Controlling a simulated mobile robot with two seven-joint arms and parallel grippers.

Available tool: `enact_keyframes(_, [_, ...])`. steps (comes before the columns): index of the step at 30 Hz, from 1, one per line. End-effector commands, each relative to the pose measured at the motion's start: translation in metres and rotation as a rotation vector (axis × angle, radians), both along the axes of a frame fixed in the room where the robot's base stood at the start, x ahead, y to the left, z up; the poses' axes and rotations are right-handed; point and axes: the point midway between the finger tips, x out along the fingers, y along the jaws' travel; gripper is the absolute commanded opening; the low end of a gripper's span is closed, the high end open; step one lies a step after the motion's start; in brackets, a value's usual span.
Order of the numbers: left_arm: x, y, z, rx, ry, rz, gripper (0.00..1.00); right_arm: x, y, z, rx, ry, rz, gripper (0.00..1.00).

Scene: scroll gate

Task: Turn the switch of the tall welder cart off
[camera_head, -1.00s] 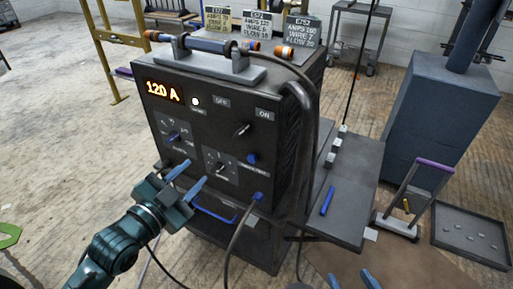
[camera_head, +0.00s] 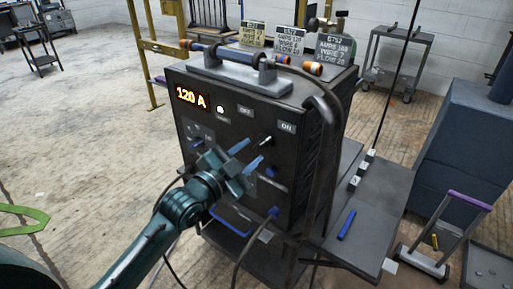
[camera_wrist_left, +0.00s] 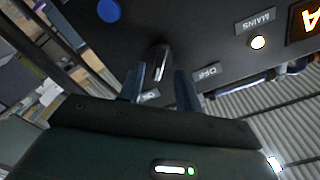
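The tall welder cart (camera_head: 250,185) stands in the middle of the head view, its display (camera_head: 191,98) showing 120 A and its mains lamp (camera_head: 221,109) lit. The dark switch (camera_head: 266,140) sits below the OFF label (camera_head: 245,110) and the ON label (camera_head: 287,127), its pale mark toward ON. My left gripper (camera_head: 247,155) is open in front of the panel, just below and left of the switch. In the left wrist view the switch (camera_wrist_left: 160,61) shows just beyond and between the parted fingers (camera_wrist_left: 159,84); contact is not visible. My right gripper is not in view.
A thick cable (camera_head: 327,150) hangs down the cart's right edge. A side shelf (camera_head: 365,235) with a blue stick (camera_head: 346,225) juts out right. A blue cabinet (camera_head: 465,150) stands farther right. Three placards (camera_head: 291,40) are behind the cart's top. Floor at the left is mostly clear.

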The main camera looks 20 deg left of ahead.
Motion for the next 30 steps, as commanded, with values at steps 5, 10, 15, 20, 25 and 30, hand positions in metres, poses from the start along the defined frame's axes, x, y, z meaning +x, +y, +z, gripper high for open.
enact_keyframes(5, [0.024,-0.009,0.0,0.0,0.0,0.0,0.34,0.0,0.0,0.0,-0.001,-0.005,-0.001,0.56])
enact_keyframes(10, [0.032,-0.012,0.0,-0.001,0.001,-0.001,0.34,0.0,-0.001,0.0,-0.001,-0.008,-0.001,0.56])
enact_keyframes(15, [0.033,-0.013,0.0,0.0,0.001,-0.001,0.34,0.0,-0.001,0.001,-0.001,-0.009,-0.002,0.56])
enact_keyframes(20, [0.033,-0.012,0.0,0.0,0.001,-0.001,0.29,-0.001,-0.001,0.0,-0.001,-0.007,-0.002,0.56])
enact_keyframes(25, [0.032,-0.012,0.0,0.0,0.001,-0.001,0.15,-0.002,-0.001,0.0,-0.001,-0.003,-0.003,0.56])
enact_keyframes(30, [0.032,-0.012,0.0,0.0,0.001,-0.001,0.01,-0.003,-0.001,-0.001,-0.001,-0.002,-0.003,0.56])
